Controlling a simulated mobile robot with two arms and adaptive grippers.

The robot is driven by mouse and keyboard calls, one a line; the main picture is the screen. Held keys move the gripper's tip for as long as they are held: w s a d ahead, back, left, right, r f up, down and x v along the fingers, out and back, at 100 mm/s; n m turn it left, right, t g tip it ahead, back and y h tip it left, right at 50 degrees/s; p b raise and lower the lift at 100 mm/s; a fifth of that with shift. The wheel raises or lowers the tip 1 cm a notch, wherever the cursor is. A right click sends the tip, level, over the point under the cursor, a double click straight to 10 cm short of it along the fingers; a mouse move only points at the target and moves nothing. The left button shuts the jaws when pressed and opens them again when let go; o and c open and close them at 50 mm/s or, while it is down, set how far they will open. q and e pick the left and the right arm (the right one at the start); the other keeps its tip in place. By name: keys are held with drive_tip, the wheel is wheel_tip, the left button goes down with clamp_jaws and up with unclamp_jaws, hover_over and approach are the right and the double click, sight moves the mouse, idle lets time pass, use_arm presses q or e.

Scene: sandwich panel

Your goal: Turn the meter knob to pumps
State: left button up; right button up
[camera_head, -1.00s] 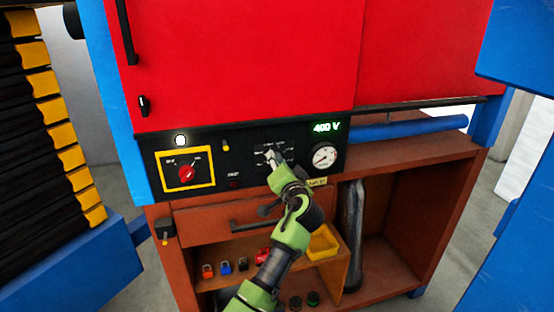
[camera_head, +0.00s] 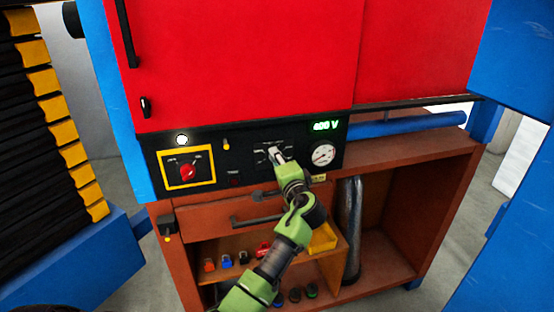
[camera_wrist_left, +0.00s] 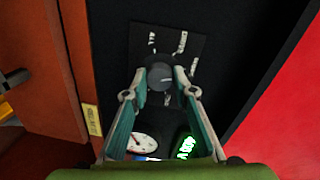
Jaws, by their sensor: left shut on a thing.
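The meter knob (camera_wrist_left: 160,77) is a round grey-black knob with labels around it on the black control panel (camera_head: 212,146). In the wrist view, my left gripper (camera_wrist_left: 162,72) has one finger on each side of the knob and is shut on it. The knob's pointer direction and the label wording are too small to read surely. In the head view, the left gripper (camera_head: 276,153) reaches up to the panel and its fingers cover most of the knob. My right gripper is not in view.
Beside the knob are a green voltage display (camera_head: 325,126) and a round gauge (camera_head: 322,153). A red switch on a yellow plate (camera_head: 188,172) sits left. Below are a drawer handle (camera_head: 256,220), a shelf of small coloured items and a yellow bin (camera_head: 322,240).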

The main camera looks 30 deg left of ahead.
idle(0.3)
use_arm(q)
drive_tip(key=o, duration=1.1)
drive_tip(key=v, duration=1.2)
